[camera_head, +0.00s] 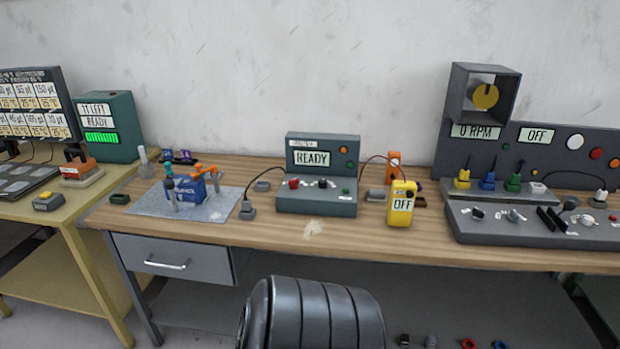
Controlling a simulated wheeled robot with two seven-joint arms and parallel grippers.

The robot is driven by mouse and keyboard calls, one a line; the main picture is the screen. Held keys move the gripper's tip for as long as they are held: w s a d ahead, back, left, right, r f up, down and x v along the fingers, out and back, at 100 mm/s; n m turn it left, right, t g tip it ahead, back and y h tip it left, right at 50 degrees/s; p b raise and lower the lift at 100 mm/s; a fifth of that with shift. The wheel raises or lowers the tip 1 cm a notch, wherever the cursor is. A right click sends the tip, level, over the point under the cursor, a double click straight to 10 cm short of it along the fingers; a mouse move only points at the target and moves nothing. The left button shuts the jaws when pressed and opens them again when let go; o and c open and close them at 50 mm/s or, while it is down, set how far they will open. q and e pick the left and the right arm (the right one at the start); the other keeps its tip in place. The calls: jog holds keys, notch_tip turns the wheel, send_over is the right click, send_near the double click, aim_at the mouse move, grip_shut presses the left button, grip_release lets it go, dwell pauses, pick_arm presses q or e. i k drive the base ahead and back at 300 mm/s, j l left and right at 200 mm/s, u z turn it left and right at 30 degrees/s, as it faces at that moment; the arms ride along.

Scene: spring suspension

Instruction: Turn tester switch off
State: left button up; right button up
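A dark green-grey tester box (318,205) stands mid-bench. Its upright panel has a screen reading "READY" (312,158), with an orange light above a green one at the right. Its sloped front carries a red knob (293,183), a small dark switch (322,183) and a green button (346,191). The switch's exact position is too small to tell. A yellow handheld meter (401,218) stands right of the box; its display reads "OFF". Neither of my grippers is in view.
A large console (560,150) with "0 RPM" and "OFF" displays fills the right. A blue block (184,190) sits on a grey mat at the left. Cables run beside the tester. The wooden bench front (330,237) is mostly clear. A green box (106,125) stands far left.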

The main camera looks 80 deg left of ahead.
aim_at(293, 183)
jog(key=u, duration=2.85)
jog(key=i+l, duration=0.35)
jog(key=l, duration=0.15)
jog(key=i+l, duration=0.35)
jog(key=l+z, duration=0.05)
jog(key=l, duration=0.1)
